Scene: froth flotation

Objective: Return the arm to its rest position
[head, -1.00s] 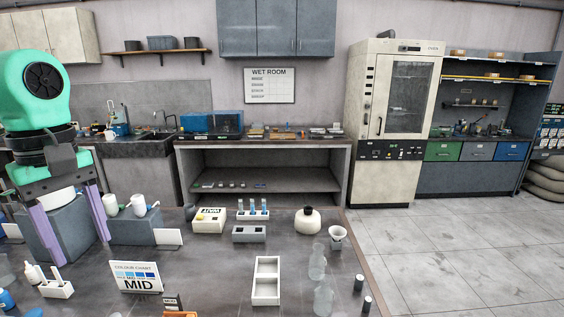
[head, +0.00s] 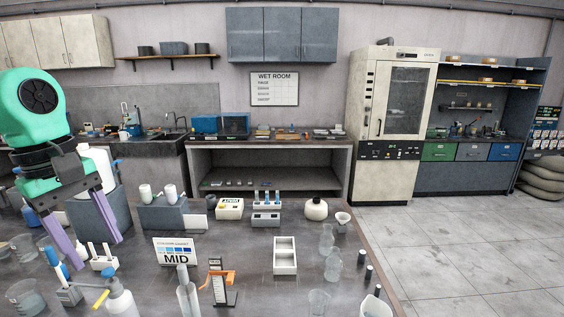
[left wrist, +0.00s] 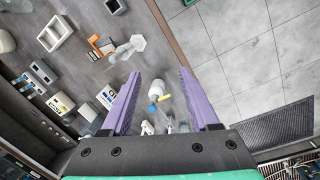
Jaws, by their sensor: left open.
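My left gripper (head: 90,230) is at the left of the head view, raised over the left part of the dark bench (head: 255,258). Its two purple fingers are spread apart with nothing between them. In the left wrist view the open fingers (left wrist: 158,100) point over the bench, with a white bottle with a blue part (left wrist: 157,90) seen below in the gap, apart from them. My right gripper is not in view.
The bench holds a colour chart marked MID (head: 175,251), an orange-and-black stand (head: 222,283), a white two-part tray (head: 285,256), a cream round bottle (head: 316,209) and several clear vessels. Grey block stands (head: 170,214) are close to the left gripper. Floor (head: 470,250) at right is clear.

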